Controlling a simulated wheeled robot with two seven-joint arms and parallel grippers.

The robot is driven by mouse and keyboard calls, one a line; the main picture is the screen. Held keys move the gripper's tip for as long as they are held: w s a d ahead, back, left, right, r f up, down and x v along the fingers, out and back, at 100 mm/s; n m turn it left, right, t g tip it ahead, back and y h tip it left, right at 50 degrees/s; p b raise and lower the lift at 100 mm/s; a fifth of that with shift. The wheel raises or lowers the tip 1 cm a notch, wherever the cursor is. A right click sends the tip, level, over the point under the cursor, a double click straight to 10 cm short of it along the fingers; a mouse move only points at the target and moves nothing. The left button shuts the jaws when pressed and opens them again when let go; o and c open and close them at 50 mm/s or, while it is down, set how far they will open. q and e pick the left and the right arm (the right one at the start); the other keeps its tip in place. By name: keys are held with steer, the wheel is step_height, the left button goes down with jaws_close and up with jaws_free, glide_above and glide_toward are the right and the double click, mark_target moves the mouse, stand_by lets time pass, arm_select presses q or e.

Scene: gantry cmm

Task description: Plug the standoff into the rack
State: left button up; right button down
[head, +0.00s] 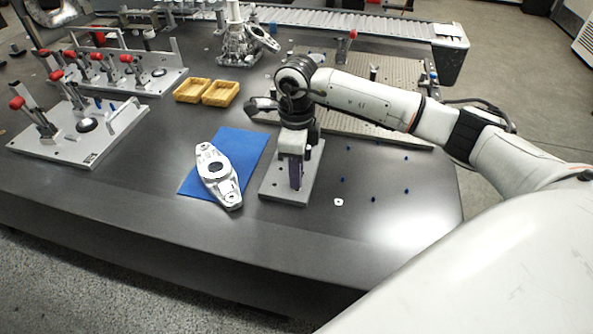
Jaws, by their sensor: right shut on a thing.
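My right gripper (296,176) points straight down over a light grey plate (284,196), which looks like the rack. It is shut on a dark purple piece (296,181), probably the standoff, which shows as a narrow upright strip between the fingers. The piece's lower end is at or just above the plate; I cannot tell whether it sits in a hole. The gripper and wrist hide much of the plate's middle and far part. My left gripper is not in view.
A silver cast part (216,177) lies on a blue mat (247,145) just left of the plate. Two yellow trays (220,94) and fixtures with red-tipped clamps (82,120) stand farther left. A perforated plate (385,75) lies behind my right arm. The table front is mostly clear.

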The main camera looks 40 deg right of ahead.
steer(key=shift+f+b, duration=0.4)
steer(key=shift+f, duration=0.25)
steer(key=c, duration=1.6)
jaws_free()
step_height(320, 180, up, 9)
steer(key=shift+r, duration=0.7)
